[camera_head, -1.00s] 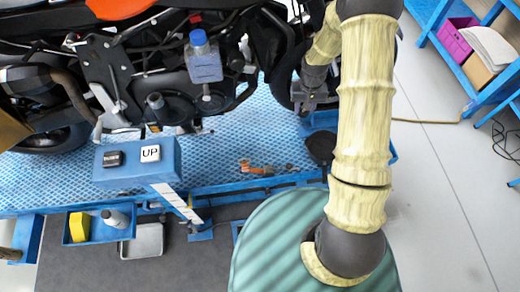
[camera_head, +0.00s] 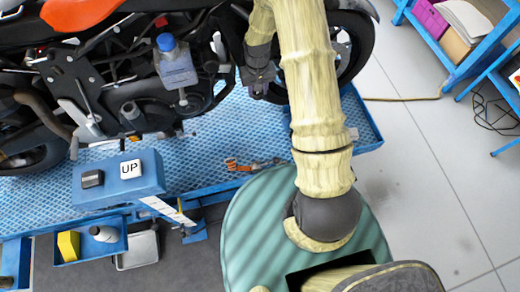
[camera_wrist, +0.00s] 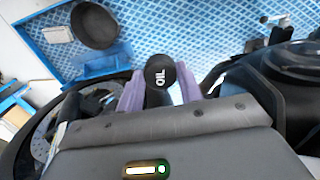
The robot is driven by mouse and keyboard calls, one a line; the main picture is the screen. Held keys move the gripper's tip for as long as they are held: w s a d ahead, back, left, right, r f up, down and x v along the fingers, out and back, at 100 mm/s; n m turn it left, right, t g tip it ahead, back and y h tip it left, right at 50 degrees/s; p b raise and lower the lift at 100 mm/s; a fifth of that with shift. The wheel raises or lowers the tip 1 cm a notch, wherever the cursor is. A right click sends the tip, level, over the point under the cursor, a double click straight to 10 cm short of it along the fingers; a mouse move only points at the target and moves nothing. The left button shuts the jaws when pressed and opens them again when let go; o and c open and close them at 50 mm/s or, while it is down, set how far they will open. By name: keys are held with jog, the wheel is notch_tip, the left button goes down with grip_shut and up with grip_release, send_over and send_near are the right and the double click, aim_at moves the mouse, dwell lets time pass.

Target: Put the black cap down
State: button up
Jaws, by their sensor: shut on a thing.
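The black cap (camera_wrist: 158,74), round with white "OIL" letters on top, sits between the purple fingertips of my gripper (camera_wrist: 160,90) in the wrist view. My gripper is shut on it and holds it above the blue lattice platform (camera_wrist: 215,20). In the head view my gripper (camera_head: 260,85) is beside the motorcycle's wheel, and the cap cannot be made out there. A dark round dish (camera_wrist: 95,25) lies beyond the gripper, up and left in the wrist view. My arm hides it in the head view.
The motorcycle (camera_head: 120,90) stands on the platform, close to my gripper. A clear bottle with a blue cap (camera_head: 176,65) is at its side. A blue box with an "UP" button (camera_head: 118,178) and an orange-handled tool (camera_head: 250,164) are along the platform's front edge. Grey floor is open at right.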

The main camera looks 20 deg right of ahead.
jog(key=shift+a+f+b, duration=0.1)
jog(key=shift+f+b, duration=0.2)
jog(key=shift+f, duration=0.15)
notch_tip(320, 180, down, 29)
jog(key=s+n+b, duration=0.2)
jog(key=b, duration=2.4)
jog(key=shift+s+f+b, duration=0.2)
jog(key=shift+s+b, duration=0.05)
jog(key=shift+b, duration=0.15)
notch_tip(320, 180, down, 6)
jog(key=shift+f, duration=0.1)
jog(key=shift+f+b, duration=0.4)
jog(key=shift+f, duration=1.45)
